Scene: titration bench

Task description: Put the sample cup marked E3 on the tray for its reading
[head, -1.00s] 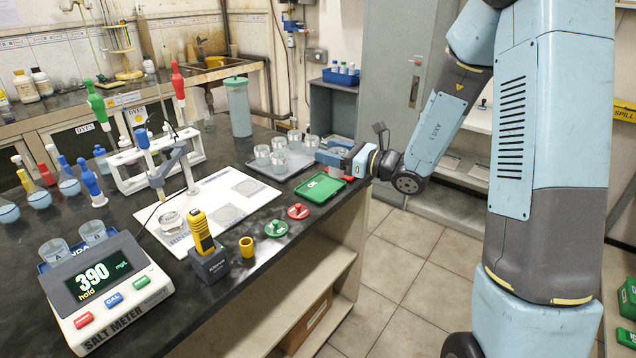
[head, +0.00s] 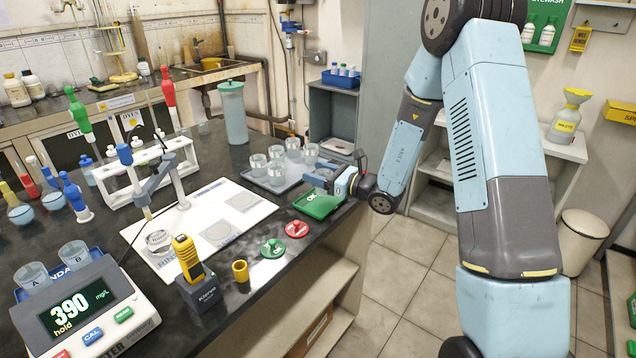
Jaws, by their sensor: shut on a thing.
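My gripper (head: 331,181) is at the right end of the bench, just above or at the back edge of the green tray (head: 318,206) marked OK. It is shut on a small clear cup (head: 323,176), mostly hidden by the fingers; its mark cannot be read. I cannot tell whether the cup touches anything below. A grey tray (head: 255,180) to the left of my gripper holds several clear cups (head: 276,173), their marks too small to read.
A white board (head: 205,257) with grey squares carries a glass dish (head: 158,241). Near it stand a yellow handheld meter (head: 187,258), a yellow cup (head: 240,271), and green (head: 272,248) and red (head: 297,229) discs. The salt meter (head: 77,308) reads 390, hold.

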